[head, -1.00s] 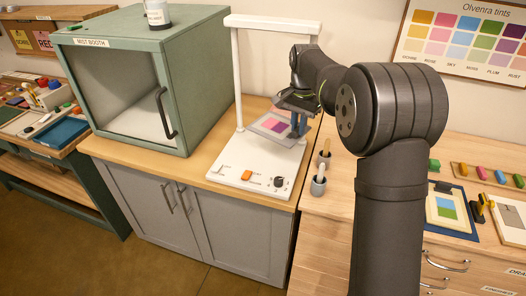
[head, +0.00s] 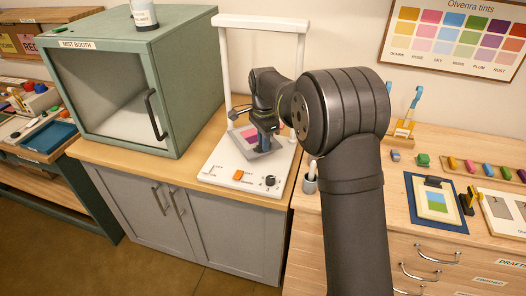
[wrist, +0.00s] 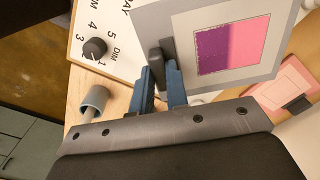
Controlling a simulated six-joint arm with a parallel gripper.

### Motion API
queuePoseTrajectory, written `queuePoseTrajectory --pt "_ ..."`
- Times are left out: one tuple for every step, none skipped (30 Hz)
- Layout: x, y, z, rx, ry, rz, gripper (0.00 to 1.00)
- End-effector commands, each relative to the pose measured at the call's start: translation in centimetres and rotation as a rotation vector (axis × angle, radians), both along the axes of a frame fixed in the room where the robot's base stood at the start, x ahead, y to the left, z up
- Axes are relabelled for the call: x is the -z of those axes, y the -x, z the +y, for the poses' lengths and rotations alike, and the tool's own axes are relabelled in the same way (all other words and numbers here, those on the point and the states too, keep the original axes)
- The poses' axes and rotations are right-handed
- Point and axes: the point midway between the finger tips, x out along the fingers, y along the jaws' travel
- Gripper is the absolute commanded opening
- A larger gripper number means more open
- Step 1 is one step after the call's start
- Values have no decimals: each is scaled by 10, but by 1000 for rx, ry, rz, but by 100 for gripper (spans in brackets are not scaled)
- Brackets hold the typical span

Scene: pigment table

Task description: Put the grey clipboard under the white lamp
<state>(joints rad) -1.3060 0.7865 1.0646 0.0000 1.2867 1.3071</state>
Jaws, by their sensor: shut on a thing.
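The grey clipboard (head: 250,133) carries a sheet with a pink and purple patch. In the wrist view its grey board (wrist: 185,30) is at the upper right. My gripper (head: 264,144) is shut on the dark clip at the clipboard's edge; both blue fingers show around it in the wrist view (wrist: 162,88). The white lamp (head: 262,23) is a white frame over a white base (head: 217,167) with an orange switch and a dark dial. The clipboard is over the back part of this base, below the top bar. Whether it touches the base I cannot tell.
The green mist booth (head: 189,95) stands left of the lamp. A grey cup (head: 310,184) with a tool in it stands right of the base. Blue (head: 412,213) and white boards lie farther right. In the wrist view a pinkish sheet (wrist: 285,85) shows beyond the clipboard.

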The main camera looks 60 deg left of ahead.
Motion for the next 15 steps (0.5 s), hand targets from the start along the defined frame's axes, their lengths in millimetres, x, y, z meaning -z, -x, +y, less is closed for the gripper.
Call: queuePoseTrajectory --pt "7 0 0 0 2 0 0" --pt "12 0 0 0 3 1 0" --pt "19 0 -1 0 3 1 0" --pt "24 0 -1 0 3 1 0" --pt "30 0 -1 0 4 1 0" --pt "36 0 0 0 3 0 0" --pt "39 0 0 0 2 0 0" --pt "41 0 0 0 1 0 0" --pt "42 0 0 0 0 0 0" --pt "43 0 0 0 0 -1 0" --pt "43 0 0 0 -1 -1 0" --pt "42 0 0 0 -1 -1 0" --pt "42 0 0 0 -1 -1 0" --pt "42 0 0 0 -1 -1 0" --pt "42 0 0 0 -1 -1 0"
